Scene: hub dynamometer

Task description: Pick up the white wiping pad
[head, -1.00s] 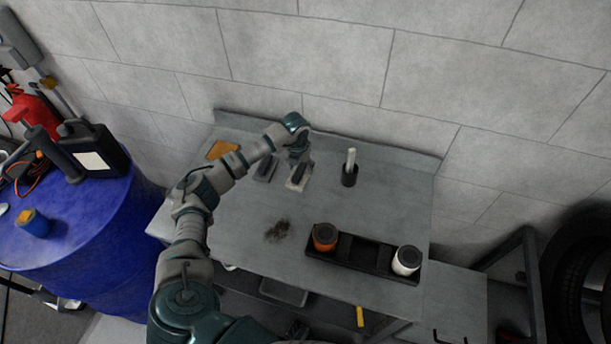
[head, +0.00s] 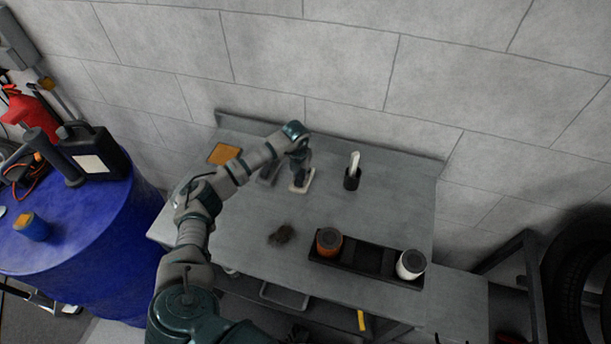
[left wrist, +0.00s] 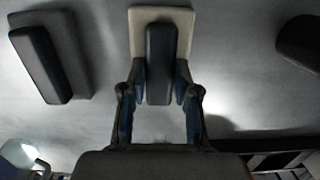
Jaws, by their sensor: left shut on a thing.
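The white wiping pad (head: 310,181) lies on the grey workbench, off-white below with a dark block handle on top. In the left wrist view the pad (left wrist: 160,14) is straight ahead, its handle (left wrist: 161,60) between my fingers. My left gripper (head: 300,172) is over the pad in the head view and hides much of the handle. In the left wrist view the left gripper (left wrist: 160,78) is shut on the handle, one finger on each side. The pad appears to rest flat on the bench. My right gripper is not in view.
A grey pad with a dark handle (left wrist: 40,65) lies just left of the white one. A black cup (head: 352,180) with a white stick stands to the right. A black tray (head: 367,258) holds an orange and a white container. An orange cloth (head: 223,154) lies at the back left.

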